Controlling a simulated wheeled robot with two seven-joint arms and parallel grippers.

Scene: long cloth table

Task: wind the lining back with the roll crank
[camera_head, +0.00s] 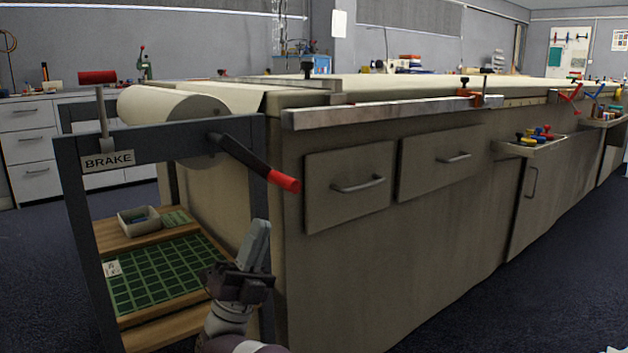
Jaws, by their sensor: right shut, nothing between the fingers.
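The roll crank (254,160) is a black arm with a red grip at its end. It sits on the near side of the dark roll frame (190,140) and slants down to the right. The roll of pale lining (150,104) lies in the frame behind it, and the lining runs onto the long table. A brake lever with a red grip (97,77) stands upright at the left, above a "BRAKE" label. My right gripper (257,240) is shut and empty, pointing up below the crank's red grip and apart from it. My left gripper is out of view.
A shelf holds a green gridded mat (160,275) and a small tray (139,221).

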